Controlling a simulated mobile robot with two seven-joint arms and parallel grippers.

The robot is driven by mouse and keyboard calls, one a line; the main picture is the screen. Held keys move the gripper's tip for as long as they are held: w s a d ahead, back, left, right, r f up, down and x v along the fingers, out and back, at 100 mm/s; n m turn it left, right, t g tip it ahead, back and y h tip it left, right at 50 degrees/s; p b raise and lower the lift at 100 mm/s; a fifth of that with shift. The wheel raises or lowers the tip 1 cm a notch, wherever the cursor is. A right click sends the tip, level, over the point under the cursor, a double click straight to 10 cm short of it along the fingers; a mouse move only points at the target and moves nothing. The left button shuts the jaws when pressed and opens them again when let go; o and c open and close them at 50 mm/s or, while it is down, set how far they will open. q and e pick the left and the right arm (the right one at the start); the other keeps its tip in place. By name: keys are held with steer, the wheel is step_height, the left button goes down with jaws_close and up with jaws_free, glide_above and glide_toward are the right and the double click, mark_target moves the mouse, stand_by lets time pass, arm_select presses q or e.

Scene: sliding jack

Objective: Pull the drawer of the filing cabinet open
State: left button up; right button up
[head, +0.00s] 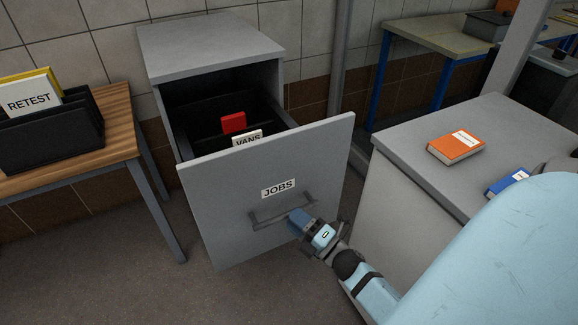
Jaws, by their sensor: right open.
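The grey filing cabinet (210,47) stands against the tiled wall. Its drawer (219,188), labelled JOBS, is pulled well out, and its dark inside shows. A red tab and a white VANS card stand inside it. A grey bar handle (282,211) is on the drawer front below the label. My left gripper is out of view.
A wooden table (121,132) with a dark file holder (60,130) stands left of the cabinet. A grey counter (405,157) with an orange book (456,147) and a blue book (508,183) is close on the right. Floor in front of the drawer is clear.

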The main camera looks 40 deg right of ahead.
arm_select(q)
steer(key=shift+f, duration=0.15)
arm_select(e)
steer(key=v, duration=1.1)
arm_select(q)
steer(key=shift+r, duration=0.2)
